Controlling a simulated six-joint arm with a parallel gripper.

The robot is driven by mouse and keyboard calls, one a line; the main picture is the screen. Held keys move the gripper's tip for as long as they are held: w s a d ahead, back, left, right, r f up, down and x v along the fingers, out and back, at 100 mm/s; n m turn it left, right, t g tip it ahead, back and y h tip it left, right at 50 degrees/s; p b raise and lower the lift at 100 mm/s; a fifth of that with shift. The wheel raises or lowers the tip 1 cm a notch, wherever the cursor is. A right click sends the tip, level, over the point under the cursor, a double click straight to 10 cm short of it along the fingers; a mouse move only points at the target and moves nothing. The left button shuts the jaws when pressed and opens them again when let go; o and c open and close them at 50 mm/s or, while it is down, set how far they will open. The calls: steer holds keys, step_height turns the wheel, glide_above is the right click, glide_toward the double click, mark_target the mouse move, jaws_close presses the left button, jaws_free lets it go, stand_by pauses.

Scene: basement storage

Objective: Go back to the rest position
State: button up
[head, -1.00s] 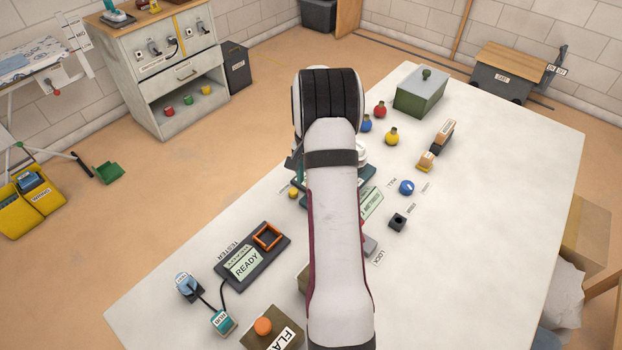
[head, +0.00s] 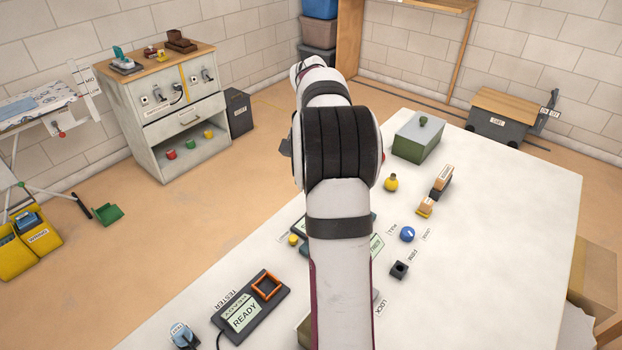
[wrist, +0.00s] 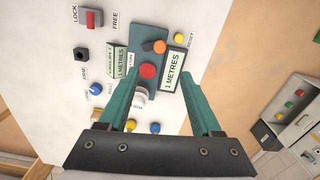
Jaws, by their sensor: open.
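My gripper (wrist: 162,76) shows in the wrist view as two teal fingers spread apart, with nothing held between them. Beyond them, below on the white table, is a teal device (wrist: 148,43) with a red button (wrist: 147,71), an orange button (wrist: 159,47) and a "1 METRES" display (wrist: 173,69). A white round part (wrist: 139,97) shows between the fingers, beside the device. In the head view my raised arm hides the gripper and covers much of the device.
The white table (head: 490,230) holds a tester (head: 251,304), a green-grey box (head: 418,137), a yellow knobbed weight (head: 391,183), a blue dial (head: 407,234) and a black socket block (head: 399,269). The table's right side is mostly clear.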

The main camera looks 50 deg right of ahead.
steer(key=s+a+r+n, duration=0.2)
steer(key=a, duration=0.7)
steer(key=s+a+r+n+y, duration=0.1)
steer(key=a+n, duration=0.1)
steer(key=a, duration=0.6)
steer(key=s+a+r+n, duration=0.2)
steer(key=a, duration=0.7)
steer(key=s+a+f+n, duration=0.2)
steer(key=s+a, duration=0.3)
steer(key=s, duration=0.2)
steer(key=s+a+f+n, duration=0.2)
steer(key=s+a+n, duration=0.1)
steer(key=s+a, duration=0.3)
steer(key=shift+s+f+y, duration=0.35)
steer(key=shift+s+y, duration=0.05)
steer(key=shift+s, duration=0.05)
